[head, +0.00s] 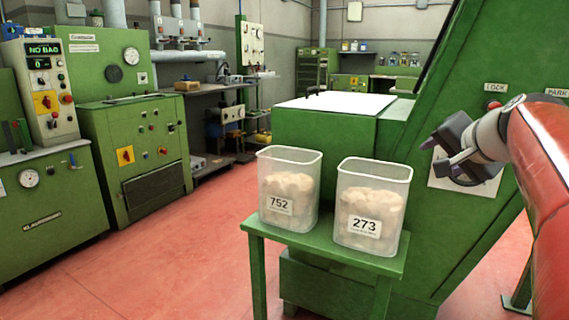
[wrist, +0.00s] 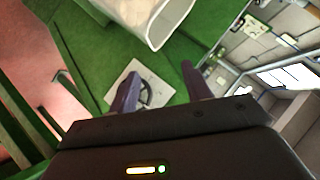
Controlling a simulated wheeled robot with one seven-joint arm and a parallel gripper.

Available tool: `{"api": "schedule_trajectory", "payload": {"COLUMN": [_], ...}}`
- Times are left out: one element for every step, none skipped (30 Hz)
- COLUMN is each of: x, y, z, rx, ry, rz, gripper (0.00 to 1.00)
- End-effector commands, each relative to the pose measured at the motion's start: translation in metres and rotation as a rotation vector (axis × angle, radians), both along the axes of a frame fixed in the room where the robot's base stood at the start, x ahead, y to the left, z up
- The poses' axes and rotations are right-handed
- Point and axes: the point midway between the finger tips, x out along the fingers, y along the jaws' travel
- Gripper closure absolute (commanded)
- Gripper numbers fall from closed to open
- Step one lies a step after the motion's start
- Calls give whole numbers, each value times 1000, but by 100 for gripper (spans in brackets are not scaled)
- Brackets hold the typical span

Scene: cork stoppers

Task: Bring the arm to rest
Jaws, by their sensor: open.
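My gripper (head: 438,152) is at the right in the head view, raised in front of the green machine's sloping side. Its jaws are open, with nothing between them. My red arm comes in from the right edge. In the wrist view the two dark fingers (wrist: 159,80) stand apart, with a white plate bearing a dark ring (wrist: 143,88) behind them. The gripper is to the right of a clear tub labelled 273 (head: 371,208) and apart from it in the picture.
Tub 273 and a tub labelled 752 (head: 289,190), both holding cork stoppers, stand on a green stand (head: 325,251). The green machine (head: 475,120) rises close behind my gripper. Green cabinets (head: 135,150) stand at the left. The red floor (head: 190,250) between is open.

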Motion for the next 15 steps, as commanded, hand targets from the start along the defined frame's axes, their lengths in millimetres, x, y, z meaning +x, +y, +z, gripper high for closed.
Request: {"api": "schedule_trajectory", "payload": {"x": [-14, -23, -37, -48, -61, -78, -92, -106, -124, -137, -150, -166, -176, -186, -196], "y": [35, 52, 73, 88, 102, 119, 130, 140, 151, 158, 163, 169, 172, 174, 176], "z": [-18, -31, -49, -63, -76, -95, -109, -124, -142, -155, -168, -183, -194, -203, -214], "rx": [-41, -68, -106, -136, -168, -212, -247, -282, -327, -363, -396, -437, -467, -494, -526], "ry": [57, 94, 143, 179, 213, 257, 289, 321, 359, 384, 409, 437, 457, 473, 491], "rz": [63, 96, 144, 181, 217, 268, 306, 343, 393, 427, 460, 501, 530, 555, 584], "gripper": [52, 52, 52, 52, 52, 52, 52, 52, 52, 52, 52, 52, 52, 52, 52]}}
